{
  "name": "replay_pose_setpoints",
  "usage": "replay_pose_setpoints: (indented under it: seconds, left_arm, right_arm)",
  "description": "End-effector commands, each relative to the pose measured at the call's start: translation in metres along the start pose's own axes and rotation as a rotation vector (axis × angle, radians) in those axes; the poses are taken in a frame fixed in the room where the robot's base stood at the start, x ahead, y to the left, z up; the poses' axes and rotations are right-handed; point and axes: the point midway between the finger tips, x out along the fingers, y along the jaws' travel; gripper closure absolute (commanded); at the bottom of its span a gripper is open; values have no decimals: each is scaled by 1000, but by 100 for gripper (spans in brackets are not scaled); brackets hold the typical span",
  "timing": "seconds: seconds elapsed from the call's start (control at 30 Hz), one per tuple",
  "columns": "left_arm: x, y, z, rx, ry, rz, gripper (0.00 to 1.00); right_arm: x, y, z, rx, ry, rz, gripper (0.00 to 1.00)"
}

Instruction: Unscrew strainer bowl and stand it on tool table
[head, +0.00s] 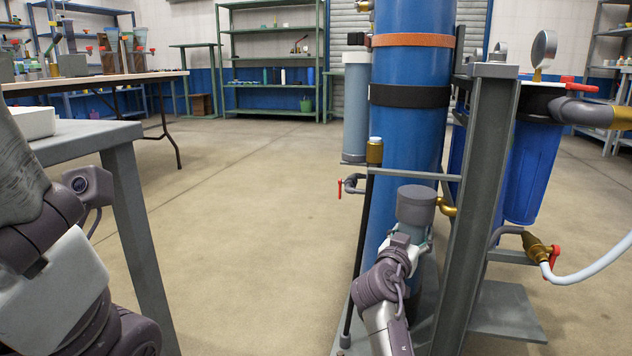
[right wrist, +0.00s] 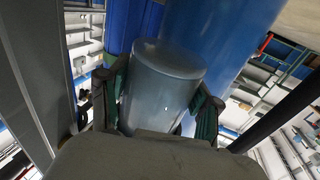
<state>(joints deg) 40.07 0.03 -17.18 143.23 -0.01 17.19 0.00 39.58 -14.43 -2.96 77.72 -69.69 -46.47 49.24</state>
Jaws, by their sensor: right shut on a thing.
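My right gripper (head: 412,240) is shut around a grey cylinder, which looks like the strainer bowl (head: 415,205), low in front of the blue column. In the right wrist view the bowl (right wrist: 162,85) stands between the dark green finger pads, its flat round end facing up. A brass elbow (head: 446,207) shows just right of the bowl; I cannot tell whether they touch. The lower part of the bowl is hidden by the gripper. A grey table (head: 85,140), perhaps the tool table, is at the near left. My left arm is beside it; its fingers are out of frame.
The blue column (head: 408,75) and a grey steel post (head: 480,190) stand close around my right gripper. A black rod (head: 362,240) is on its left. A white box (head: 30,121) sits on the near table. Open floor (head: 250,200) lies between table and column.

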Motion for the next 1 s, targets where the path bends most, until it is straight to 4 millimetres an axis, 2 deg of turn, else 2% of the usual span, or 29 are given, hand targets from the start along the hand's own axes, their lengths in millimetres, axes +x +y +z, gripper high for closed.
replay_pose_setpoints:
  seconds: [0.1, 0.4, 0.83, 1.0]
  left_arm:
    - [-9, 2, -3, 0, 0, 0, 0]
    - [-6, 1, -2, 0, -1, 0, 0]
    - [-5, 1, -2, 0, 2, 1, 0]
    - [-5, 1, -2, 0, 2, 1, 0]
  right_arm:
    - [0, -2, 0, 1, 4, 86, 100]
    - [0, 0, -1, 0, 0, 351, 100]
    - [0, 0, 0, 1, 1, 390, 100]
    - [0, 0, -1, -3, 2, 486, 100]
